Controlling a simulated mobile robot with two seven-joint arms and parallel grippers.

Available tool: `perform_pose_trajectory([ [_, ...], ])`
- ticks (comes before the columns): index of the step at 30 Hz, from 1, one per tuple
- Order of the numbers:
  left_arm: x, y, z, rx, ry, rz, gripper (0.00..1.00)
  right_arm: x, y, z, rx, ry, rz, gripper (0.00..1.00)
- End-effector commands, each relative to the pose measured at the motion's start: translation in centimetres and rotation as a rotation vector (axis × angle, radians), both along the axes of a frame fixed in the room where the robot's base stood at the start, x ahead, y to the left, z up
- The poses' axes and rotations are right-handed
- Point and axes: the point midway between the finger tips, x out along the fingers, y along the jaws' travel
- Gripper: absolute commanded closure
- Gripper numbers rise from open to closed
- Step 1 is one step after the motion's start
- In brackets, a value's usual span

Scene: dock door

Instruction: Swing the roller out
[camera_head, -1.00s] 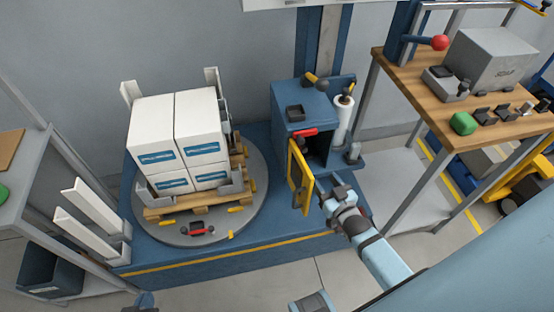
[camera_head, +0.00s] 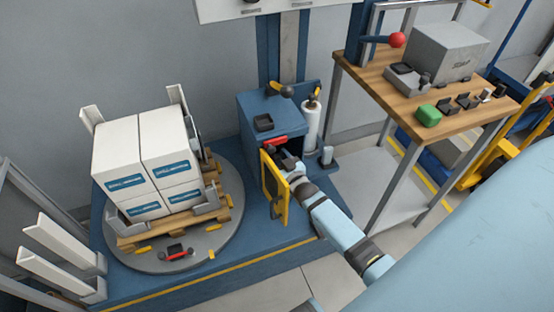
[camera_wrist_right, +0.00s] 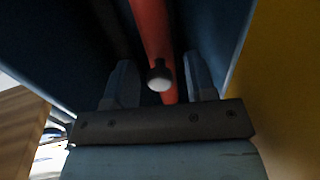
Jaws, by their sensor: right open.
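The blue film housing (camera_head: 262,112) stands at the mast, with its yellow-framed door (camera_head: 275,188) swung open. My right gripper (camera_head: 287,160) reaches into the dark opening beside the door, and its fingertips are hard to make out there. In the right wrist view my right gripper (camera_wrist_right: 160,80) is open. A red bar (camera_wrist_right: 150,25) with a dark, white-ended knob (camera_wrist_right: 160,76) runs between its fingers, with visible gaps on both sides. I cannot tell for sure whether this bar is the roller's. A white film roll (camera_head: 311,124) stands upright beside the housing. My left gripper is not in view.
A turntable (camera_head: 225,235) carries a pallet of white boxes left of the housing. A wooden-topped bench (camera_head: 445,82) stands to the right. The yellow door stands close beside my right gripper, and housing walls are close around it.

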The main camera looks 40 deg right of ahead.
Motion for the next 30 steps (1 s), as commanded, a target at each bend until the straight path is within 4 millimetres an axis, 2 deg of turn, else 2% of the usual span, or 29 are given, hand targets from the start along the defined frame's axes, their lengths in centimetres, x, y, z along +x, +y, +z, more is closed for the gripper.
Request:
perform_pose_trajectory([
  [8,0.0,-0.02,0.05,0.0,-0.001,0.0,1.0,0.14,0.0,-0.01,0.0,0.001,0.0,0.49],
  [15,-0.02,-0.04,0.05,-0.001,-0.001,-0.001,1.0,0.12,0.0,-0.01,0.0,0.001,0.0,1.0],
  [23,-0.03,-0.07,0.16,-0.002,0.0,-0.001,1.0,0.03,-0.07,0.02,-0.002,0.001,0.011,1.0],
  [30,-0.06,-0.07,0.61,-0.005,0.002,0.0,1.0,-0.6,-0.52,0.16,-0.007,0.002,0.094,1.0],
])
